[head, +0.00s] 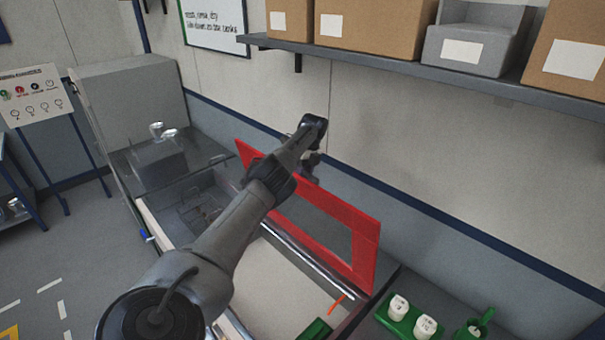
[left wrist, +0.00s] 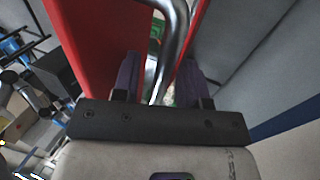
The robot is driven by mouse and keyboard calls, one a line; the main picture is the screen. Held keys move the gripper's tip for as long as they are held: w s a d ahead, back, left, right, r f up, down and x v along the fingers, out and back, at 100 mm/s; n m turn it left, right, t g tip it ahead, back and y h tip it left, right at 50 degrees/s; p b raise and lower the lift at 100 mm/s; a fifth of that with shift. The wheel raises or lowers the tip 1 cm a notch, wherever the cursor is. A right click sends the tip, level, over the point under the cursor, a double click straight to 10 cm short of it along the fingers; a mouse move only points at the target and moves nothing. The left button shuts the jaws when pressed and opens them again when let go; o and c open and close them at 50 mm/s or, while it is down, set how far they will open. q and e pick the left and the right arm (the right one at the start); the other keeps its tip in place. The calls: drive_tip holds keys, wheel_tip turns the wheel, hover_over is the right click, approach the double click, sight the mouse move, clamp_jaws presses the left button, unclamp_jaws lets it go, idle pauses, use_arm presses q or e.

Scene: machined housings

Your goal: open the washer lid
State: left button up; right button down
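The washer lid is a red frame (head: 365,250) with a window opening. It stands raised and steeply tilted at the back of the washer, near the wall. The washer's open tub has a pale rim (head: 158,228), and a wire basket (head: 207,207) shows inside. My left arm crosses in front of the lid and hides part of it. My left gripper (head: 310,165) is at the lid's upper edge. In the left wrist view its two fingers (left wrist: 162,80) are apart, with the shiny metal handle (left wrist: 178,25) between them and gaps visible beside it. My right gripper is not in view.
A shelf (head: 390,57) with several boxes runs along the wall above. A green holder with white cylinders (head: 398,306) is at the lower right. Shiny metal parts (head: 163,132) are at the washer's left end. Open floor lies at the left.

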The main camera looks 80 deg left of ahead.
use_arm(q)
drive_tip(key=shift+r, duration=0.1)
drive_tip(key=shift+r, duration=0.25)
wheel_tip(320, 180, up, 4)
drive_tip(key=shift+r+p, duration=0.1)
drive_tip(key=shift+p, duration=0.45)
drive_tip(key=p, duration=0.2)
drive_tip(key=w+d+r+p, duration=0.1)
drive_tip(key=p, duration=0.1)
drive_tip(key=shift+w+d+r, duration=0.1)
drive_tip(key=shift+d, duration=0.2)
drive_tip(key=w+d+r+p, duration=0.4)
drive_tip(key=w+d+r, duration=0.1)
drive_tip(key=d, duration=0.2)
drive_tip(key=shift+w+d, duration=0.4)
